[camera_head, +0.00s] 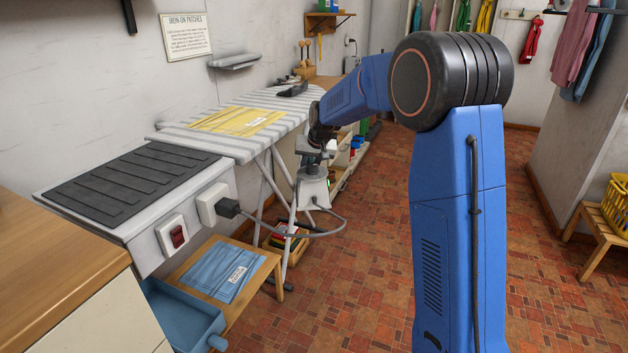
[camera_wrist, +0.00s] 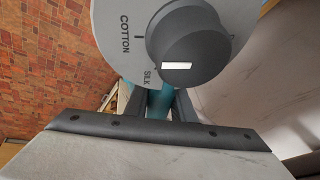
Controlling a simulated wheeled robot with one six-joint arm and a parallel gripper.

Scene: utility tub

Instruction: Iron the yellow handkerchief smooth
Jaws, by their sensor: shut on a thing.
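The yellow handkerchief (camera_head: 238,120) lies on the striped ironing board (camera_head: 192,139) in the head view. I cannot tell how creased it is. My gripper (camera_head: 322,140) is to the right of the board, beside its edge, and shut on the light grey iron (camera_head: 313,190). The iron hangs below the gripper, off the board and above the floor. In the wrist view, a round dial (camera_wrist: 190,45) marked COTTON and SILK faces the camera. The fingers (camera_wrist: 158,103) close around a teal part, partly hidden. The iron's soleplate is not clearly seen.
A cord runs from the iron to a plug (camera_head: 228,208) beside a red switch (camera_head: 178,235) on a counter with a black ribbed mat (camera_head: 130,182). A dark object (camera_head: 292,90) sits at the board's far end. A low bench holds blue cloth (camera_head: 222,272).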

